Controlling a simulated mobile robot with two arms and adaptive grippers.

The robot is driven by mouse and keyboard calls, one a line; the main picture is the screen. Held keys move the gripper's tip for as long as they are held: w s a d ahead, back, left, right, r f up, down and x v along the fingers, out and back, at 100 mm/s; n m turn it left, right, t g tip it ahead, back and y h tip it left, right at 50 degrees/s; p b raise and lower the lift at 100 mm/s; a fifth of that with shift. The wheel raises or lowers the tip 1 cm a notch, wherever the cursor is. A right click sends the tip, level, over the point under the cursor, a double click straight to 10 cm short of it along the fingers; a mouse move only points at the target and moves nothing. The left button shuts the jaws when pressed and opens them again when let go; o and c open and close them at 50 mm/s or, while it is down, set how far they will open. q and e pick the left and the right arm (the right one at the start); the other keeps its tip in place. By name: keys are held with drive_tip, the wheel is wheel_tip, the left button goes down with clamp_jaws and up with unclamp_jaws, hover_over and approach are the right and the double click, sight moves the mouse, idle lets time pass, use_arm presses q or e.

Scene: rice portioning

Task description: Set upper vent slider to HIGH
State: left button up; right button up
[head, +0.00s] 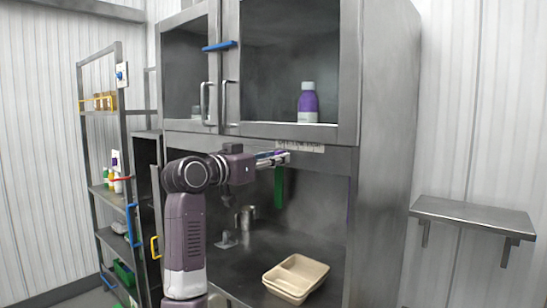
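A light labelled strip (303,147), which looks like the vent slider's scale, runs along the edge under the upper cabinet. Its lettering is too small to read, and I cannot make out the slider knob or its setting. My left gripper (284,158) is just below the strip, pointing right, with its tips close to it. I cannot tell whether they touch it or whether the fingers are open or shut. My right gripper is not in view.
A green strip (279,188) hangs below my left gripper. Beige trays (296,275) and a metal cup (246,217) stand on the worktop. A purple bottle (308,103) is in the upper cabinet. A wall shelf (475,215) at right is empty.

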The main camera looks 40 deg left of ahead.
use_arm(q)
drive_tip(key=shift+c, duration=0.3)
clamp_jaws()
approach(315, 160)
drive_tip(key=w, duration=0.5)
drive_tip(key=shift+w+d+r, duration=0.1)
drive_tip(key=shift+w+d, duration=0.15)
drive_tip(key=shift+a, duration=0.15)
drive_tip(key=shift+o, duration=0.3)
unclamp_jaws()
drive_tip(key=shift+d, duration=0.25)
drive_tip(key=shift+s+a, duration=0.1)
